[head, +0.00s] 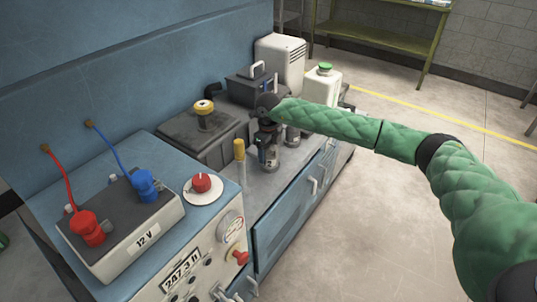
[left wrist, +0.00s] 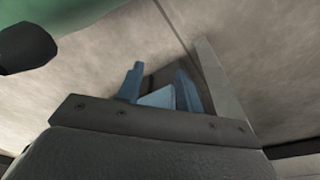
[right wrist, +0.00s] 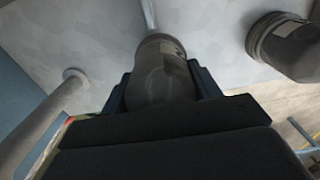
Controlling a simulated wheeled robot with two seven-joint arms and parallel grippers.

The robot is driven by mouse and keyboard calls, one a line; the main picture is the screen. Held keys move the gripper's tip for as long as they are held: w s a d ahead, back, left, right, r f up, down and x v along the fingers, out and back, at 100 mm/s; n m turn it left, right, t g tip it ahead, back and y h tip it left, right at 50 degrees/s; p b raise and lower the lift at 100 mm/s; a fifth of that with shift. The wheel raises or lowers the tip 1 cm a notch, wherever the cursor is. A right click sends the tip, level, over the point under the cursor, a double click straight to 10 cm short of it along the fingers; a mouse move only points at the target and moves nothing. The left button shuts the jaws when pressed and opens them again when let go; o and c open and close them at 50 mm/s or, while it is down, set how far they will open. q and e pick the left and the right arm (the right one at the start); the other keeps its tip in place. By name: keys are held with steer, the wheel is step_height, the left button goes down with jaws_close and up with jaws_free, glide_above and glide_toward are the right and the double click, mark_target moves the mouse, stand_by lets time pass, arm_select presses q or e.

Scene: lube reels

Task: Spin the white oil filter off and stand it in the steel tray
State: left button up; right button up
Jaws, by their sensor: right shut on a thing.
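My right gripper (head: 267,156) is low over the bench top, beside the yellow-topped post. In the right wrist view its dark fingers are closed on both sides of a grey-looking cylindrical filter (right wrist: 160,72). A similar cylinder (right wrist: 285,45) with a pale label stands apart to the right. It also seems to show in the head view (head: 292,137). Shade hides the true colour, so I cannot tell which is the white filter. My left gripper (left wrist: 160,85) shows only in its wrist view, its blue fingers apart with nothing clearly held. I cannot make out the steel tray.
A yellow-topped post (head: 239,150) stands just left of my right gripper. Behind are a dark box with a yellow cap (head: 204,112) and a white jug with a green cap (head: 322,85). A 12 V battery (head: 125,230) fills the near left. The floor (head: 400,230) at right is clear.

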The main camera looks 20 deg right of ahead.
steer(key=shift+s+f+n+b, duration=0.2)
steer(key=shift+n+b, duration=0.1)
steer(key=shift+n, duration=0.35)
steer(key=shift+s+f+n+b, duration=0.15)
steer(key=shift+n+b, duration=0.15)
steer(key=shift+n, duration=0.35)
steer(key=shift+w, duration=0.1)
steer(key=o, duration=1.2)
steer(key=shift+w+f, duration=0.1)
steer(key=shift+o, duration=0.3)
steer(key=shift+r, duration=0.25)
